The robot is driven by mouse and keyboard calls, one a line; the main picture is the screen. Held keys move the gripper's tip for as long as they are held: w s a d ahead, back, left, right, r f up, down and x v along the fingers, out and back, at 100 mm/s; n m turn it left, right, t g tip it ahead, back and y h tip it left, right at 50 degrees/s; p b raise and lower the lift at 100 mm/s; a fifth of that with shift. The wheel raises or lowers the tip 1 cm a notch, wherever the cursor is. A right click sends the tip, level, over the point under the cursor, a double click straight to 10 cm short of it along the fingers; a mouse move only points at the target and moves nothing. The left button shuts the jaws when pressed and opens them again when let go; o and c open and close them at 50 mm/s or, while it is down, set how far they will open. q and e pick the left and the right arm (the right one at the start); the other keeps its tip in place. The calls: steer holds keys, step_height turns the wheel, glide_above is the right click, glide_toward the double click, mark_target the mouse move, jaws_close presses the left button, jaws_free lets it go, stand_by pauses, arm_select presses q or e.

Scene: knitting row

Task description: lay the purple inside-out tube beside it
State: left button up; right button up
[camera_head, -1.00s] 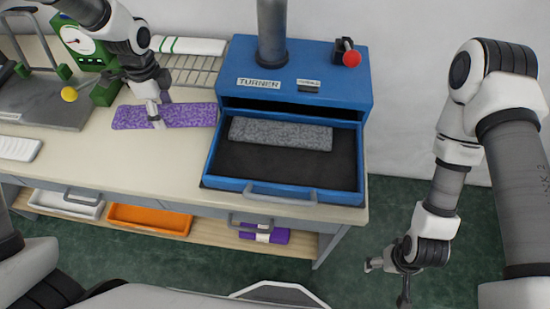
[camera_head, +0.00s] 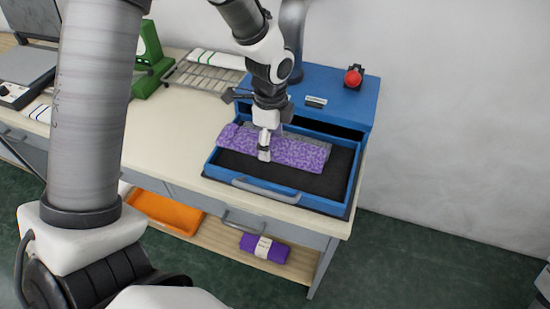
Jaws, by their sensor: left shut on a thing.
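The purple speckled tube (camera_head: 300,154) is in my left gripper (camera_head: 265,152), which is shut on its middle. It is over the open blue drawer (camera_head: 339,208) of the turner (camera_head: 345,105). The grey speckled tube (camera_head: 317,138) lies in the drawer just behind the purple one, which hides most of it. The purple tube's left end reaches over the drawer's left rim. I cannot tell whether it touches the drawer floor or the grey tube. My right gripper is not in view.
The dark drawer floor is bare in front of and right of the tubes. A red knob (camera_head: 353,77) stands on the turner. A wire rack (camera_head: 195,78) with a white-green tube is behind left. An orange tray (camera_head: 165,210) and a banded purple bundle (camera_head: 264,247) lie on the lower shelf.

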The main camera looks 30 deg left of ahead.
mark_target(272, 145)
arm_select(q)
steer(key=f, duration=0.4)
steer(key=shift+d, duration=0.2)
steer(key=shift+f, duration=0.25)
steer(key=shift+a+f, duration=0.1)
steer(key=shift+a, duration=0.05)
steer(key=shift+f, duration=0.15)
steer(key=shift+f, duration=0.4)
steer(key=o, duration=0.9)
